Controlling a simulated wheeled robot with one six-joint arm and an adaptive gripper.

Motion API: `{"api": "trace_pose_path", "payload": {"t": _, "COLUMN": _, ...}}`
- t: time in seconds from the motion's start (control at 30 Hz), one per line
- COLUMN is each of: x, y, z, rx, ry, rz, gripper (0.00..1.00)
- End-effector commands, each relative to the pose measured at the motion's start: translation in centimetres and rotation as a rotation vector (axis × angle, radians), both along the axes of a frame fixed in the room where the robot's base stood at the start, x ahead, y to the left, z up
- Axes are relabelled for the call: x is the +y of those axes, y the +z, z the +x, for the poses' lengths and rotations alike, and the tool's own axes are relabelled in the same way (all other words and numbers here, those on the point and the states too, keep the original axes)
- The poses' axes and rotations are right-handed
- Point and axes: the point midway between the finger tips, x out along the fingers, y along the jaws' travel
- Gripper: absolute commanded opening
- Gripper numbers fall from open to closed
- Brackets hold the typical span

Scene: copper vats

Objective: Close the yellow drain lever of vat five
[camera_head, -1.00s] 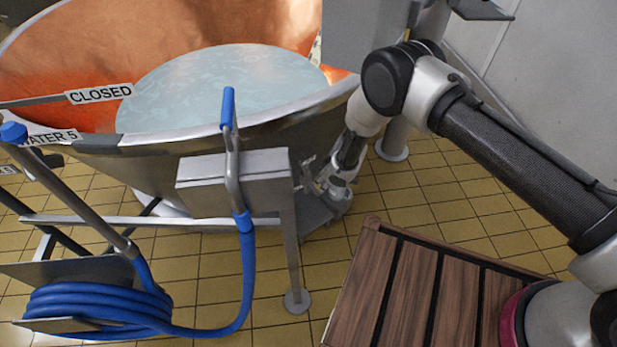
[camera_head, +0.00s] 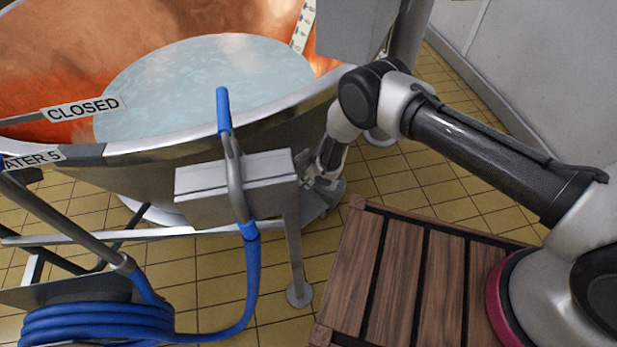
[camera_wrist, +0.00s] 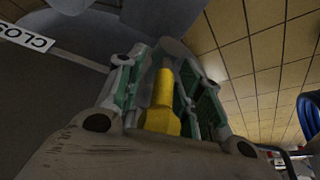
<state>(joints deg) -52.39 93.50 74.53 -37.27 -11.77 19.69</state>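The yellow drain lever (camera_wrist: 162,105) shows in the wrist view, pointing away between the two green-padded fingers of my gripper (camera_wrist: 163,58). A narrow dark gap shows on the lever's left side; its right side is close to the right finger. The fingers stand apart around it, and firm contact is not visible. In the head view my gripper (camera_head: 325,178) is low beside the vat, right of the grey box on the post. The lever cannot be made out there. The copper vat (camera_head: 150,185) holds pale liquid.
A "CLOSED" sign (camera_head: 83,108) stands over the vat. A grey box (camera_head: 205,188) with a blue-handled hose (camera_head: 250,275) is left of my gripper. Coiled hose lies at lower left. A slatted wooden platform (camera_head: 395,260) is in front. Tiled floor is open behind it.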

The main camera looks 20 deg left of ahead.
Motion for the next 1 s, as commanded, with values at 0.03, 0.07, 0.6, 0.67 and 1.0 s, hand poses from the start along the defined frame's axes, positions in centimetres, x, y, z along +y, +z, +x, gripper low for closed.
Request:
{"api": "trace_pose_path", "payload": {"t": 0.03, "x": 0.01, "y": 0.03, "z": 0.0, "rx": 0.0, "ry": 0.0, "rz": 0.0, "gripper": 0.36}}
{"api": "trace_pose_path", "payload": {"t": 0.07, "x": 0.02, "y": 0.03, "z": 0.01, "rx": 0.0, "ry": 0.0, "rz": 0.0, "gripper": 0.36}}
{"api": "trace_pose_path", "payload": {"t": 0.6, "x": 0.02, "y": 0.02, "z": -0.09, "rx": 0.004, "ry": 0.003, "rz": 0.002, "gripper": 0.0}}
{"api": "trace_pose_path", "payload": {"t": 0.67, "x": 0.0, "y": 0.01, "z": -0.09, "rx": 0.009, "ry": 0.003, "rz": 0.005, "gripper": 0.0}}
{"api": "trace_pose_path", "payload": {"t": 1.0, "x": 0.09, "y": -0.01, "z": -0.29, "rx": 0.037, "ry": 0.005, "rz": 0.02, "gripper": 0.0}}
